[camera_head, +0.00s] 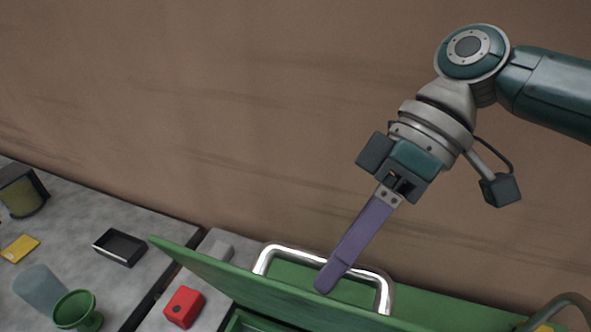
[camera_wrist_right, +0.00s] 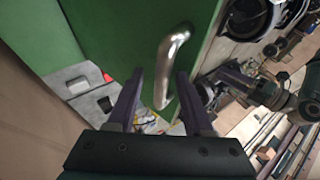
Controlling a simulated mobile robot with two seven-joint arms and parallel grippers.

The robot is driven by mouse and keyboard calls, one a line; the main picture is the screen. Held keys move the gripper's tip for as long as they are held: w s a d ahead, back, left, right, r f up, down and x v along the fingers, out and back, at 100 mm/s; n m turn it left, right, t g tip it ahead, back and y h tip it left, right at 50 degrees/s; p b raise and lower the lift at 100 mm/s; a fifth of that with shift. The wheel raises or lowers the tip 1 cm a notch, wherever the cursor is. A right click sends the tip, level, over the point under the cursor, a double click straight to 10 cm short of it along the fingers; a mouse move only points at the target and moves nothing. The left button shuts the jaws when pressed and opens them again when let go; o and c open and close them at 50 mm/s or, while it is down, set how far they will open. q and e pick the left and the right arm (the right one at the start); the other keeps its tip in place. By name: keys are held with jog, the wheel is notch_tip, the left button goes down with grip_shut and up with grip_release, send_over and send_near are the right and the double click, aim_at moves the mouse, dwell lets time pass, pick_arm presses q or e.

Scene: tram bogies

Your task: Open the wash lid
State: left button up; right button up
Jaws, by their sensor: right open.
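The wash lid (camera_head: 225,280) is a green panel. In the head view it stands raised and tilted, its edge running from the middle left down to the bottom right. My left gripper is not in view.
A grey worktop at left carries a black tray (camera_head: 120,248), a yellow piece (camera_head: 20,248), a green cup (camera_head: 77,311) and a dark container (camera_head: 20,190). A red block (camera_head: 184,307) sits left of the lid. A brown wall (camera_head: 200,100) stands behind.

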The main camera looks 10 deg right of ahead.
jog(key=shift+r, duration=0.1)
jog(key=b+v, duration=0.2)
jog(key=v, duration=0.7)
jog(key=shift+d+r+b, duration=0.25)
jog(key=shift+d+b, duration=0.05)
jog(key=shift+b, duration=0.05)
